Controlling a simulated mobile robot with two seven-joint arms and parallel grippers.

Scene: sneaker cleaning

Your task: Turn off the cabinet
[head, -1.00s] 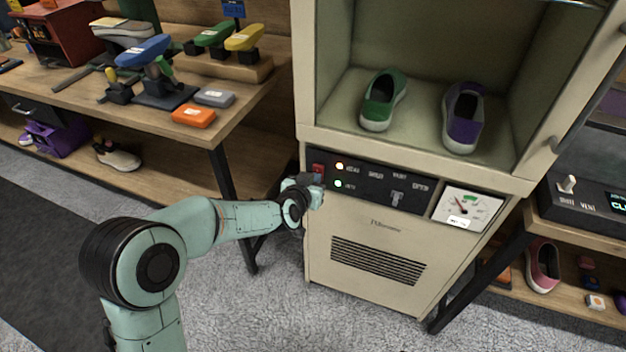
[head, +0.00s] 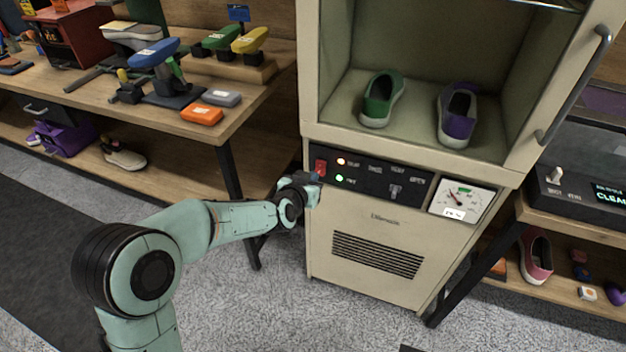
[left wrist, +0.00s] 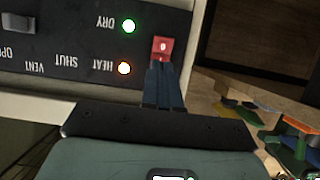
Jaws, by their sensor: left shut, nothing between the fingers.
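The cream cabinet (head: 365,268) stands in the middle of the head view. Its black control panel (head: 366,179) has a red switch (head: 320,167) at the left end, also seen in the left wrist view (left wrist: 162,47). Beside it the orange-red HEAT light (head: 341,161) and the green DRY light (head: 339,178) are lit. My left gripper (head: 316,180) is shut and empty, right at the switch. In the left wrist view its fingertips (left wrist: 160,66) overlap the switch's near edge. I cannot tell whether they touch it. My right gripper is out of view.
A green shoe (head: 382,98) and a purple shoe (head: 458,115) stand inside the cabinet. A workbench (head: 150,108) with brushes is at the left. Another bench with a control box (head: 570,195) is at the right. Bare floor (head: 250,305) lies in front.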

